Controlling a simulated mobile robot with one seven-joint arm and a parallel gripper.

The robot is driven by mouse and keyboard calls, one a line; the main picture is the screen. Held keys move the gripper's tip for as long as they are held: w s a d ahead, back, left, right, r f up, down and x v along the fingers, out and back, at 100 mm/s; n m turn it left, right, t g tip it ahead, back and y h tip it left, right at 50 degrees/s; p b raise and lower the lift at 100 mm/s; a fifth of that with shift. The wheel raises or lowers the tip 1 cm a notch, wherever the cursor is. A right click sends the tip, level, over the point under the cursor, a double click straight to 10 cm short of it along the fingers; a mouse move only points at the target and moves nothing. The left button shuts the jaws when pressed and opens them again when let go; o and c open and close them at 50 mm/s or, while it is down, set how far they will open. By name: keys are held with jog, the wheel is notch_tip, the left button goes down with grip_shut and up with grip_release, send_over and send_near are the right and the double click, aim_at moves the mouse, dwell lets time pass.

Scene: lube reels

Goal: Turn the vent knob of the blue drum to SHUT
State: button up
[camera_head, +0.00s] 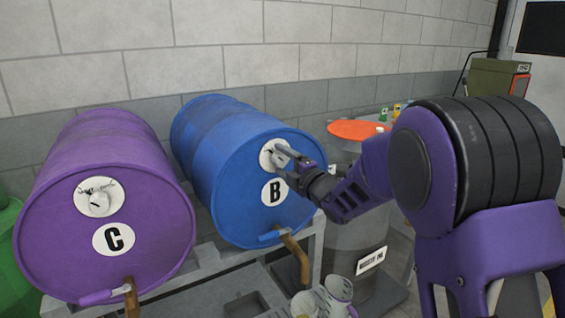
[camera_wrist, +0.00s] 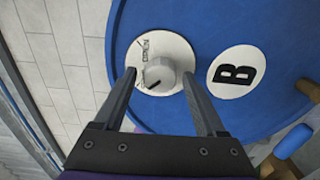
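The blue drum (camera_head: 225,150) lies on its side, with a black B on a white disc on its front face. Its round white vent plate (camera_head: 268,150) is above the B and partly hidden by my gripper (camera_head: 284,160). In the wrist view the vent knob (camera_wrist: 160,75) is a pale round knob on the plate (camera_wrist: 178,50), with a dark pointer mark towards its lower left.
A purple drum (camera_head: 75,215) marked C, with its own vent knob (camera_head: 98,202), lies to the left. A tap with a brown spout (camera_head: 296,258) sticks out below the blue drum's face. A grey drum (camera_head: 355,235) stands to the right. Pale jugs (camera_head: 338,288) are below.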

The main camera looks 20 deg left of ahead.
dwell(0.3)
jog(key=v, duration=1.7)
jog(key=shift+d, duration=0.2)
jog(key=shift+s, duration=0.1)
